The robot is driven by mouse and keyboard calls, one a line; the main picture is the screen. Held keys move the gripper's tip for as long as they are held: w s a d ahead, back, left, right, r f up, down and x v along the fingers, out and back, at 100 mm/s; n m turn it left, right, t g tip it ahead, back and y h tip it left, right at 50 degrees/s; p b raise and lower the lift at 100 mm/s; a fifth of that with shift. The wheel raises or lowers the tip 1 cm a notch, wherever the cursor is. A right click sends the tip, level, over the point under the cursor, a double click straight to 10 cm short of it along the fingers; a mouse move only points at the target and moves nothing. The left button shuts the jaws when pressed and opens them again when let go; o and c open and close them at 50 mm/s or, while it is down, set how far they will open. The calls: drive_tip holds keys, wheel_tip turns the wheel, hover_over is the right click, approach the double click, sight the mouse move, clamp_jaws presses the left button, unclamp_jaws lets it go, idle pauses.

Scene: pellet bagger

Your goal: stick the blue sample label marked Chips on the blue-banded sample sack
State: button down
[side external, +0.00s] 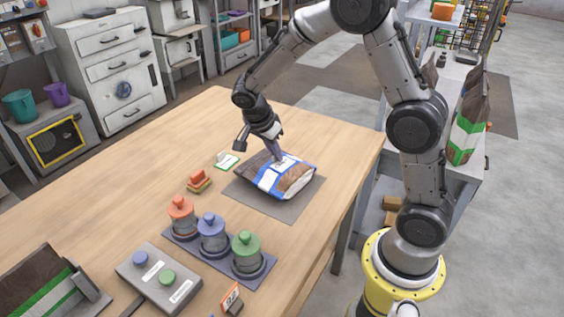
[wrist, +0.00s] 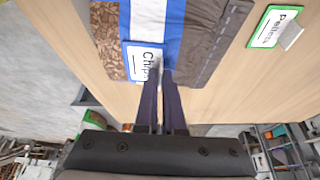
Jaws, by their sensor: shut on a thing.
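The blue-banded sample sack (side external: 296,181) lies flat on a grey mat (side external: 293,212). Its blue band with a white panel (wrist: 149,18), a chip-patterned part and a grey-brown part show in the wrist view. My gripper (side external: 279,160) points down over the sack. In the wrist view its dark fingers (wrist: 161,78) are shut on the blue-edged Chips label (wrist: 137,58). The label appears over the lower end of the band, and the fingers hide its right part. I cannot tell whether it touches the sack.
A green-edged Pellets label (wrist: 268,30) stands beside the mat, also in the side view (side external: 226,162). Orange blocks (side external: 200,178), a tray of knobbed pots (side external: 212,235) and a grey button box (side external: 158,278) are towards the front. The table's left rear is clear.

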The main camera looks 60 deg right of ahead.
drive_tip(key=shift+f, duration=0.1)
drive_tip(key=c, duration=0.9)
unclamp_jaws()
drive_tip(key=shift+c, duration=0.2)
drive_tip(key=v, duration=1.4)
drive_tip(key=shift+d, duration=0.15)
